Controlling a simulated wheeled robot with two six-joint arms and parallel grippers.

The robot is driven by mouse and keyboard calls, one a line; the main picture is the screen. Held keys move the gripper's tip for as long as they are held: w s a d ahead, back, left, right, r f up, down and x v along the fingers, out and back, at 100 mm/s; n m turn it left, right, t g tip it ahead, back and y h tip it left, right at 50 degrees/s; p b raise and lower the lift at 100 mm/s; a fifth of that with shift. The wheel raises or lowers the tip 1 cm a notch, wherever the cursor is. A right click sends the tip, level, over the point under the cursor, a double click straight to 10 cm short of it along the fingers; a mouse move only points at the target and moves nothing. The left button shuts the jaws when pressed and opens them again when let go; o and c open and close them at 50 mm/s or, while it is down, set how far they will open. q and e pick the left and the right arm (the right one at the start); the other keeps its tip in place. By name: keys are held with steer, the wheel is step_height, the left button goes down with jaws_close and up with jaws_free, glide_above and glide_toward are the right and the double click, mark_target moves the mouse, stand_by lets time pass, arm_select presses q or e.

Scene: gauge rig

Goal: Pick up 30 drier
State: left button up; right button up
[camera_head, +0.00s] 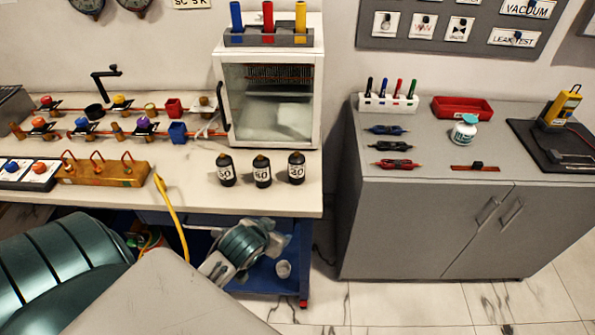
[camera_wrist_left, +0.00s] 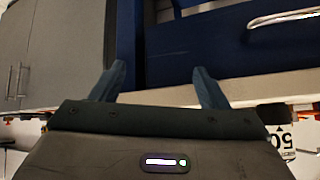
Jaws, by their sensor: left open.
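Three black bottles with white number labels stand upright in a row at the front of the white bench. The left bottle (camera_head: 226,170), middle bottle (camera_head: 262,171) and right bottle (camera_head: 297,168) carry small numbers; I cannot tell for sure which reads 30. One bottle (camera_wrist_left: 280,130) with a label that looks like 50 shows at the right edge of the left wrist view, beside my gripper. My left gripper (camera_wrist_left: 160,85) is open, with nothing between its fingers. In the head view it shows (camera_head: 266,232) below the bench front, apart from the bottles. My right gripper is not in view.
A glass-fronted cabinet (camera_head: 268,105) stands right behind the bottles. A blue shelf (camera_head: 262,285) is under the bench. A grey cabinet (camera_head: 440,220) stands to the right, across a gap.

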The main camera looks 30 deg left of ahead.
arm_select(q)
step_height(320, 180, up, 6)
steer(key=w+t, duration=0.1)
steer(key=n+t, duration=0.1)
steer(key=t, duration=0.3)
glide_toward(292, 166)
steer(key=x, duration=0.3)
steer(key=shift+w+f, duration=0.25)
steer(key=shift+f, duration=0.2)
steer(key=x, duration=0.4)
steer(key=shift+w+r+p, duration=0.25)
steer(key=shift+w+p, duration=0.1)
steer(key=shift+w+f, duration=0.2)
steer(key=shift+w, duration=0.15)
steer(key=shift+w+a+f+p, duration=0.2)
steer(key=shift+w+p, duration=0.1)
steer(key=shift+w, duration=0.25)
steer(key=p+x, duration=0.1)
steer(key=x, duration=0.2)
steer(key=shift+w+d+f, duration=0.1)
steer(key=shift+w+f, duration=0.3)
steer(key=shift+w, duration=0.1)
steer(key=c, duration=1.2)
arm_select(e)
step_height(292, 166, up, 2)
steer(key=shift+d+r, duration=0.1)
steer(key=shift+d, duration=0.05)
